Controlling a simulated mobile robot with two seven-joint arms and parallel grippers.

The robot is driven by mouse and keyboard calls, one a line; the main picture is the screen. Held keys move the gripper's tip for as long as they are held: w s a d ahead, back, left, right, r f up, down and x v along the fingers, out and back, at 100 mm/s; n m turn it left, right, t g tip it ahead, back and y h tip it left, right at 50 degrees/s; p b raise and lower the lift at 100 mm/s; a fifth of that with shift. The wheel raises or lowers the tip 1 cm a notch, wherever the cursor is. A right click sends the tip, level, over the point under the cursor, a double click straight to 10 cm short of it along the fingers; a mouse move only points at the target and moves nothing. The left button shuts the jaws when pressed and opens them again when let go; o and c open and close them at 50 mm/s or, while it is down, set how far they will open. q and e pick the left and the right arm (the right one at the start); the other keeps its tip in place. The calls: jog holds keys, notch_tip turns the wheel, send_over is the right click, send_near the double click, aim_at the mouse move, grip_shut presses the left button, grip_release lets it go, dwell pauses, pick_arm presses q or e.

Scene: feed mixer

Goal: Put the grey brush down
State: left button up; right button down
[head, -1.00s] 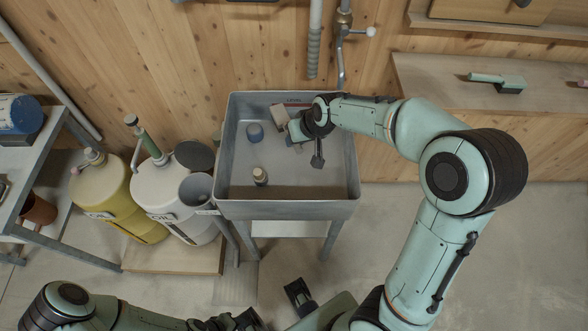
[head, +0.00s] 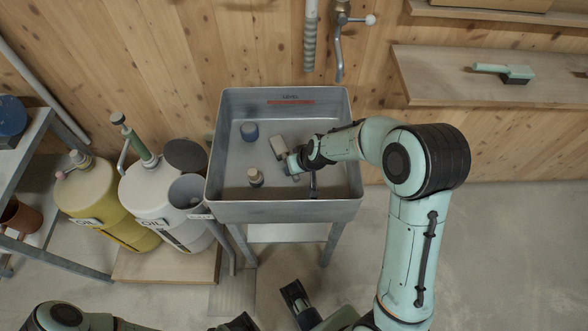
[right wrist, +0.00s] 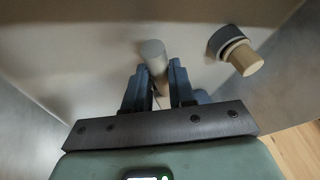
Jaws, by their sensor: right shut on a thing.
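The fingers and wrist hide part of the brush. Whether it touches the sink floor, I cannot tell.
A green brush (head: 503,73) lies on the right shelf. Yellow (head: 88,195) and white (head: 158,198) containers stand left.

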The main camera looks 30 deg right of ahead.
pick_arm(q)
jog(key=shift+r, duration=0.1)
pick_arm(e)
jog(key=shift+r, duration=0.15)
jog(key=c, duration=1.3)
grip_release()
jog(key=shift+f, duration=0.25)
jog(key=o, duration=0.4)
jog(key=shift+c, duration=0.2)
jog(key=shift+r, duration=0.2)
pick_arm(q)
jog(key=shift+s+r+g+p, duration=0.15)
jog(key=shift+s+r+p, duration=0.15)
jog(key=shift+r+p, duration=0.75)
jog(key=shift+s+r+g+p, duration=0.15)
jog(key=shift+s+r+p, duration=0.15)
jog(key=shift+r+p, duration=0.7)
pick_arm(e)
jog(key=v, duration=1.2)
